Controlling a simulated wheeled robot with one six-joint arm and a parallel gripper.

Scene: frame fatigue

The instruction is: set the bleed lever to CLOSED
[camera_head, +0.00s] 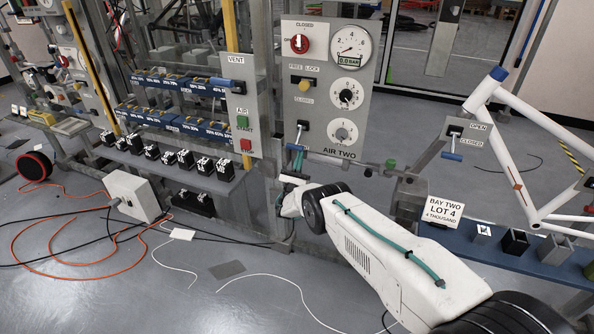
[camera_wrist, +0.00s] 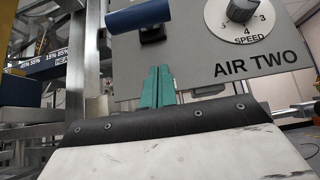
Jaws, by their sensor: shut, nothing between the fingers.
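A small lever with a blue handle (camera_head: 298,134) hangs down from a black mount on the grey AIR TWO panel (camera_head: 318,85). A label that seems to read CLOSED sits above it. In the wrist view the blue handle (camera_wrist: 140,15) is large, at the top. No readable label says bleed on either. My gripper (camera_wrist: 157,86), with teal fingers, is shut and empty. It is just below the first handle in the picture; contact cannot be told.
A horizontal rail (camera_head: 350,159) runs below the panel. A white bicycle frame (camera_head: 513,150) stands at the right.

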